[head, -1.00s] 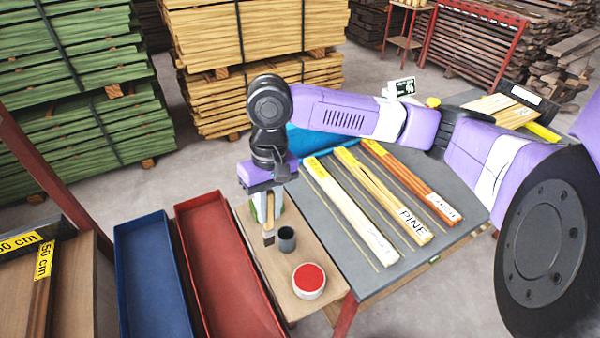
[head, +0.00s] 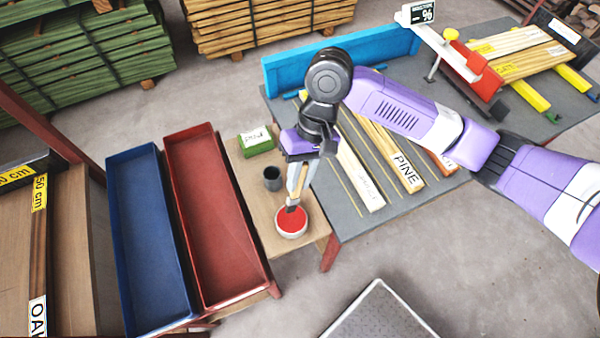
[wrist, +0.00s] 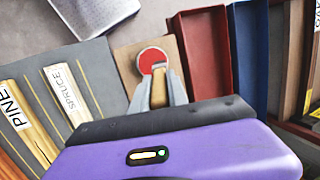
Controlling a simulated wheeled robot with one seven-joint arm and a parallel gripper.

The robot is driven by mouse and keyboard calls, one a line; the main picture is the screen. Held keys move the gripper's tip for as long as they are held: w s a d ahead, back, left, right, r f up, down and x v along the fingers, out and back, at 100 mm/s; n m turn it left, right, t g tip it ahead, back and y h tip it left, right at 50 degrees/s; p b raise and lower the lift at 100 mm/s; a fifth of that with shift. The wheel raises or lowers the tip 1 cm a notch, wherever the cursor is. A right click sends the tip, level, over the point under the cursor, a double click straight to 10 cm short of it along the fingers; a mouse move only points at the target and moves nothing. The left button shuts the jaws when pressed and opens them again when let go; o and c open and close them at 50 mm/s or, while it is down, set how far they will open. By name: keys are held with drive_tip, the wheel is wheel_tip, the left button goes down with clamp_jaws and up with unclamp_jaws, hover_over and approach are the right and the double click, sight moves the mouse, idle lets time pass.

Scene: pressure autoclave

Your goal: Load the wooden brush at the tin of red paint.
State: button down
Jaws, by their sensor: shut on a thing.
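My gripper (head: 298,180) is shut on the wooden brush (head: 293,203), which hangs bristles down. The brush's dark head is over the tin of red paint (head: 291,222), overlapping the red surface in the head view; I cannot tell whether it touches the paint. In the wrist view the brush's wooden handle (wrist: 159,88) stands between my fingers, with the red paint tin (wrist: 151,58) just beyond it. The bristle tip is hidden there.
A dark grey cup (head: 272,178) and a green labelled box (head: 256,142) stand on the same small wooden table (head: 252,200). Red (head: 218,215) and blue (head: 150,240) trays lie to the left. A grey bench (head: 345,222) with labelled planks is on the right.

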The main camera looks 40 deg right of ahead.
sight(299, 189)
drive_tip(key=shift+f, duration=2.45)
drive_tip(key=shift+f, duration=0.6)
drive_tip(key=shift+r, duration=3.6)
